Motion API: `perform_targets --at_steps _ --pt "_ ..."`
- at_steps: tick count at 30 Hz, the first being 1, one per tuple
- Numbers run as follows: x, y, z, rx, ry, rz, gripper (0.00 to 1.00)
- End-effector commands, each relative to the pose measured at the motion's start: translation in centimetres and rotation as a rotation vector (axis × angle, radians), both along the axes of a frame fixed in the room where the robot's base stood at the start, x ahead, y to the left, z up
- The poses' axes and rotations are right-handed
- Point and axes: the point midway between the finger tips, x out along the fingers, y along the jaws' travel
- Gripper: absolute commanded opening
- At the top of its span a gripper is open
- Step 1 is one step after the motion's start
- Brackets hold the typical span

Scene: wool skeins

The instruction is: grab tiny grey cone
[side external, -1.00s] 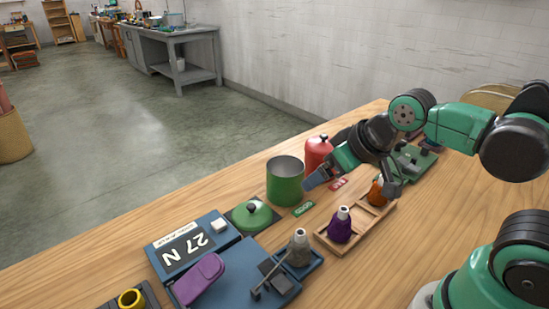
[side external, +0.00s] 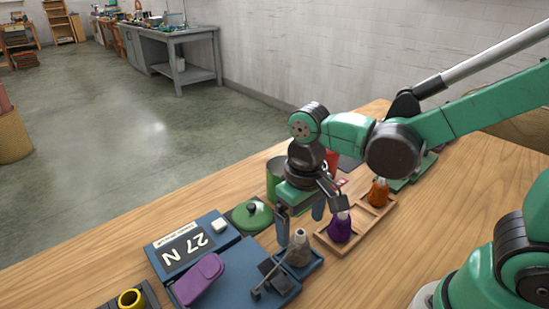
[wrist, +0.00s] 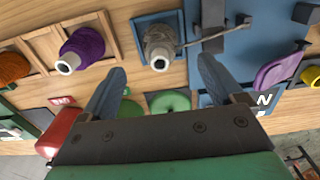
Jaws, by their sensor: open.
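The small grey cone (side external: 299,248) of wool, with a pale tip, stands upright in a blue tray (side external: 312,266) in the side view. In the wrist view the grey cone (wrist: 159,44) lies ahead of the fingertips, between their lines. My gripper (side external: 300,222) is open and empty, above and slightly behind the cone in the side view, not visibly touching it. Both fingers of my gripper (wrist: 158,75) show apart in the wrist view. A thin rod (wrist: 200,40) reaches to the cone's side from the blue device.
A purple cone (side external: 340,229) and an orange cone (side external: 378,192) stand in a wooden tray (side external: 330,244) to the right. A green pot (side external: 274,178) and green lid (side external: 251,215) stand behind.

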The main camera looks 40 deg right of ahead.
Motion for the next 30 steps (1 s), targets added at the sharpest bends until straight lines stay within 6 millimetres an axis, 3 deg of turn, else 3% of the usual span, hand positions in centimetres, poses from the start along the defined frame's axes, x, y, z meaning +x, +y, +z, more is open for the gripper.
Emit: perform_targets --at_steps 15,26,27,30 --pt "0.0 0.0 -4.8 0.0 -0.001 0.0 0.87" --pt "0.0 0.0 -5.4 0.001 -0.001 0.0 0.87" --pt "0.0 0.0 -5.4 0.001 -0.001 0.001 0.84" --pt "0.0 0.0 -5.4 0.001 -0.001 0.001 0.56"
